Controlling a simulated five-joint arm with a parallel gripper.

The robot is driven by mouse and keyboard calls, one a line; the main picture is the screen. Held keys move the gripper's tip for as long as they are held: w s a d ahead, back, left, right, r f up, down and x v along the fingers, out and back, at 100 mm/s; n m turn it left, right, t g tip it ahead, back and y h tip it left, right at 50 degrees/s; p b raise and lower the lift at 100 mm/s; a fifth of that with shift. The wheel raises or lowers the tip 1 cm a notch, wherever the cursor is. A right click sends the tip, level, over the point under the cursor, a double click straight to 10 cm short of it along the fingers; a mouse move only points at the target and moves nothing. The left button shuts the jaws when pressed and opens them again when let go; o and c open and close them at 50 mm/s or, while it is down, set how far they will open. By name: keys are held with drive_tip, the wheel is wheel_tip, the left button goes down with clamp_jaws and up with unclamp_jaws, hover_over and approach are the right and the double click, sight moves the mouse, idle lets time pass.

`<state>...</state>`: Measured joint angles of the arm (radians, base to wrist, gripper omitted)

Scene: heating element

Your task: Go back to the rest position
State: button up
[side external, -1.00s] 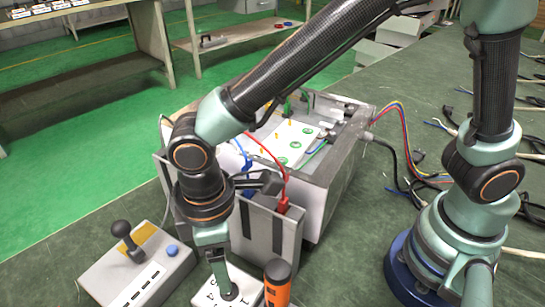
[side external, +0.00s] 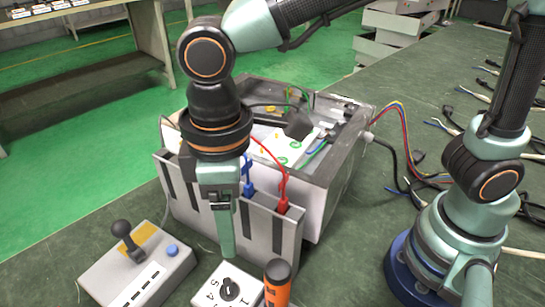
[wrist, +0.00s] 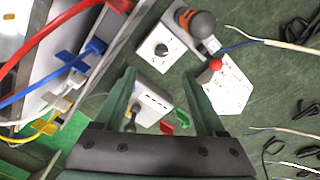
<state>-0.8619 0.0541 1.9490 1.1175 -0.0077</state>
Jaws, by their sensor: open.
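My gripper (side external: 228,250) points down, open and empty, in front of the grey test box (side external: 345,160). In the side view it hangs above the white dial box (side external: 245,292) and its black knob (side external: 229,289), apart from them. In the wrist view the two fingers (wrist: 158,78) are spread. The dial box (wrist: 148,62) with its knob (wrist: 162,50) shows beyond and between the fingertips. The gripper and wrist hide part of the test box's front in the side view.
Red (side external: 283,204) and blue (side external: 248,188) plugs with wires rise close behind the gripper. Loose cables lie on the right of the green bench.

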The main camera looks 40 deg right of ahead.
drive_tip(key=w+d+r+m+t, duration=0.2)
drive_tip(key=d+m, duration=0.3)
drive_tip(key=d, duration=0.9)
drive_tip(key=w+d+r+m+t, duration=0.2)
drive_tip(key=d+m, duration=0.3)
drive_tip(key=d, duration=0.9)
drive_tip(key=shift+w+r+t, duration=0.3)
drive_tip(key=shift+r+t, duration=0.15)
drive_tip(key=shift+t, duration=0.25)
